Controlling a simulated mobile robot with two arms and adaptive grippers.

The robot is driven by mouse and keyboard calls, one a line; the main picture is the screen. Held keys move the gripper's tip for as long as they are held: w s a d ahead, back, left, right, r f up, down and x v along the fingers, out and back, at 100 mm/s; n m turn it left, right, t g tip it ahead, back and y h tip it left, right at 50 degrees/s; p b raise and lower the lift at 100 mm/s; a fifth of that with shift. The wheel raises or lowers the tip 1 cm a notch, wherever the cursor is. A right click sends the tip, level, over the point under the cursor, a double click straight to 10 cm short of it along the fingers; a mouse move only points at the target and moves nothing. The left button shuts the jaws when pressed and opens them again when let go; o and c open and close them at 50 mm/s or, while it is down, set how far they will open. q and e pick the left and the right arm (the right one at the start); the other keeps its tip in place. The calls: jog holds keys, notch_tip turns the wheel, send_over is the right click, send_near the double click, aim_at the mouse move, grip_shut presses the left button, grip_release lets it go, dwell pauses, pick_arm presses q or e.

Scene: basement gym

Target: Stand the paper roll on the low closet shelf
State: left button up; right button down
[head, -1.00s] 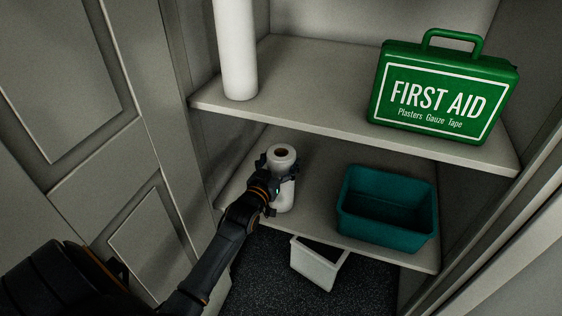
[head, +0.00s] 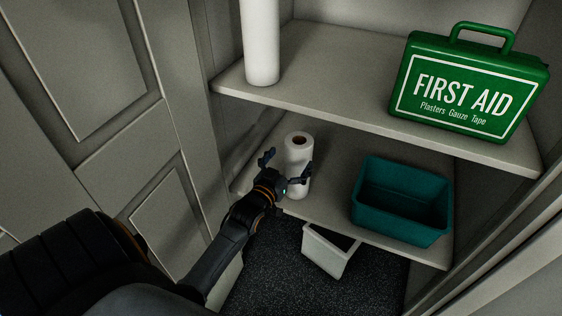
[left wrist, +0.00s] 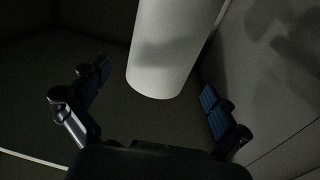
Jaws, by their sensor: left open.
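The white paper roll (head: 298,165) stands upright on the low closet shelf (head: 335,168), near its left end. My left gripper (head: 285,168) is open in front of the roll, its fingers spread to either side. In the left wrist view the roll (left wrist: 172,50) shows ahead of and between the open fingers (left wrist: 152,90), with gaps on both sides. My right gripper is not in view.
A teal bin (head: 402,205) stands on the low shelf to the right. The upper shelf (head: 340,85) holds a green first aid case (head: 468,88) and a white cylinder (head: 261,45). A white bin (head: 328,252) is on the floor below. A panelled door (head: 110,140) is at left.

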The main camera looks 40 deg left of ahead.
pick_arm(q)
jog(key=s+d, duration=0.1)
jog(key=s, duration=0.6)
jog(key=s+d+f+m+g+h, duration=0.1)
jog(key=s+d+f+g, duration=0.35)
jog(key=f, duration=0.35)
jog(key=s+d+f+m+g+h, duration=0.1)
jog(key=s+d+f+g+h, duration=0.1)
jog(key=s+d+f+g, duration=0.35)
jog(key=s+d+f+m+g, duration=0.1)
jog(key=s+d+f+g, duration=0.4)
jog(key=s+f, duration=0.3)
jog(key=s, duration=0.3)
jog(key=shift+d+f+m+p, duration=0.35)
jog(key=shift+d+m, duration=0.05)
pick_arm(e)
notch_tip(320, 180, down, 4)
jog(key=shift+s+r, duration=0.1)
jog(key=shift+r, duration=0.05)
